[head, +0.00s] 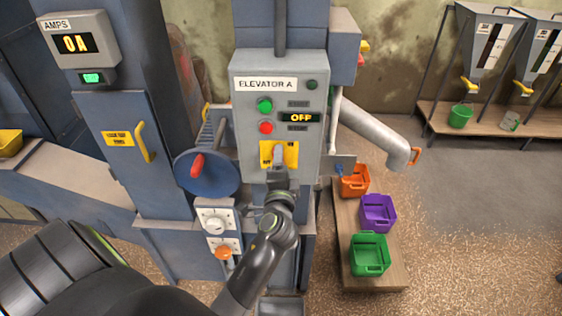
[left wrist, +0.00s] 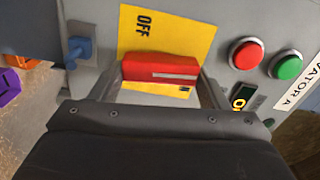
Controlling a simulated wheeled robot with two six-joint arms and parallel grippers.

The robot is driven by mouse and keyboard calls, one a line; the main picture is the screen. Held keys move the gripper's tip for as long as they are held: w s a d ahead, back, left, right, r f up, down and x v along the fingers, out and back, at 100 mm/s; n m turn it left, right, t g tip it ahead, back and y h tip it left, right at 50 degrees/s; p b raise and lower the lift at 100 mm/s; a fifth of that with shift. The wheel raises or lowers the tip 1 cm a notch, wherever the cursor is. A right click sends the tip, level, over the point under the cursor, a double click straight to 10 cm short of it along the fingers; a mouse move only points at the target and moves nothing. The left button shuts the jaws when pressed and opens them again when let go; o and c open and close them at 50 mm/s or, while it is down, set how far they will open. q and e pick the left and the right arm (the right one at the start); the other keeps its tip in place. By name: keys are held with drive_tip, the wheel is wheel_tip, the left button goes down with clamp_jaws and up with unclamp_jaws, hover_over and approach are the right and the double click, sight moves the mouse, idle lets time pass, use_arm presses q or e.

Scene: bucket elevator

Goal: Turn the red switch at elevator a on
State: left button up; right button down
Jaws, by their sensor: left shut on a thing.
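The elevator A panel (head: 282,67) is a grey box. Its display (head: 300,118) reads OFF. A yellow plate (head: 291,150) sits low on the panel, and in the left wrist view the plate (left wrist: 190,38) carries the word OFF. The red switch (left wrist: 160,68), a bar with a pale line across it, lies on the plate. My left gripper (head: 278,160) is at the plate and covers the switch in the head view. In the left wrist view its fingers (left wrist: 162,82) are shut on the switch, one at each end. My right gripper is not in view.
Green (head: 265,105) and red (head: 266,128) buttons sit above the plate. A blue wheel with a red handle (head: 197,166) is close on the left. Orange (head: 354,181), purple (head: 378,213) and green (head: 369,254) crates stand on a bench at the right.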

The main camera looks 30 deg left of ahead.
use_arm(q)
drive_tip(key=shift+r+m, duration=0.1)
drive_tip(key=shift+m, duration=0.5)
drive_tip(key=shift+p, duration=0.3)
drive_tip(key=shift+m, duration=0.3)
drive_tip(key=o, duration=0.7)
drive_tip(key=shift+c, duration=0.2)
drive_tip(key=o, duration=0.3)
drive_tip(key=shift+w, duration=0.1)
